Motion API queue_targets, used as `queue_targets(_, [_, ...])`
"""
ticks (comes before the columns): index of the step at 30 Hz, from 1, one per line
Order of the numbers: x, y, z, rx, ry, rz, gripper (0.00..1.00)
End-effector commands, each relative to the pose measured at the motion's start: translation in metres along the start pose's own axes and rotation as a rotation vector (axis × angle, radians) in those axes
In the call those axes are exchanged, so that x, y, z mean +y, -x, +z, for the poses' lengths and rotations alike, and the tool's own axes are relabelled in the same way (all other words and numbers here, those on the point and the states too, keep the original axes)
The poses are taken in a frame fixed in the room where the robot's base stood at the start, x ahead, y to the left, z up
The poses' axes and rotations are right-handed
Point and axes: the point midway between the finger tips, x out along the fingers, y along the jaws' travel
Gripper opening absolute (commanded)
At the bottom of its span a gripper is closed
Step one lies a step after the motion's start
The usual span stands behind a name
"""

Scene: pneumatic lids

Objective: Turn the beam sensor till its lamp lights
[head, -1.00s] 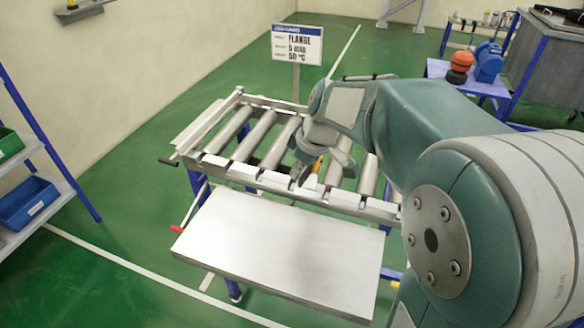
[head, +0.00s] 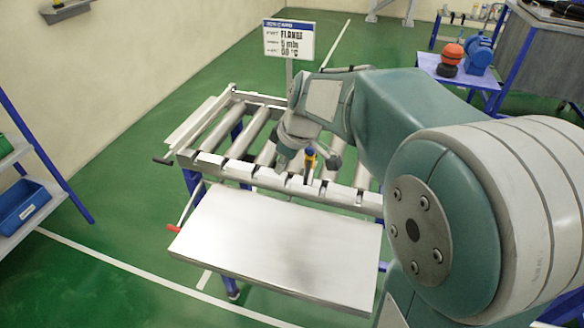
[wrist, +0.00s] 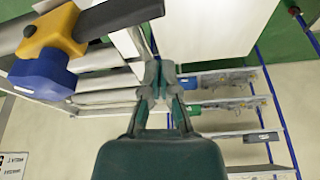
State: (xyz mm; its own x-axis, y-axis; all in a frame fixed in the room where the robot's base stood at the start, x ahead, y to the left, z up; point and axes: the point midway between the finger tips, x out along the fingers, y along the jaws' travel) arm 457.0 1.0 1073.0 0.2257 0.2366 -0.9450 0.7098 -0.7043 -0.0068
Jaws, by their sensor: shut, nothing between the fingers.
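The beam sensor, a yellow and blue block (head: 310,157), stands at the near rail of the roller conveyor, just right of my gripper. In the wrist view the sensor (wrist: 52,45) is large at the upper left, its yellow part around a dark bar and its blue part below. I see no lit lamp on the faces in view. My gripper (head: 284,166) is over the conveyor, left of the sensor. In the wrist view its fingers (wrist: 160,72) are together and empty, apart from the sensor.
The roller conveyor (head: 235,172) has a flat pale tray table (head: 280,245) in front. A sign (head: 289,40) stands behind it. A shelf with a blue bin (head: 22,205) is at the left. A bench with an orange and a blue item (head: 479,53) is at the back right.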

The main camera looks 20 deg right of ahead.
Motion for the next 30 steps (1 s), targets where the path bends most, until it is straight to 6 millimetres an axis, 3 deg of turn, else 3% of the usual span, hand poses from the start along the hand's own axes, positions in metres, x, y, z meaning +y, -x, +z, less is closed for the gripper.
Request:
queue_targets(1, [0.003, 0.016, 0.0, 0.007, 0.0, 0.011, 0.0])
queue_targets(9, [0.011, 0.072, 0.004, 0.009, -0.001, 0.006, 0.0])
queue_targets(13, [0.011, 0.088, 0.003, 0.007, -0.002, 0.005, 0.0])
queue_targets(19, [0.011, 0.096, 0.005, 0.006, -0.064, -0.004, 0.0])
queue_targets(23, [0.018, 0.094, 0.023, 0.013, -0.337, -0.046, 0.0])
queue_targets(30, [0.032, 0.096, 0.065, 0.019, -1.04, -0.166, 0.0])
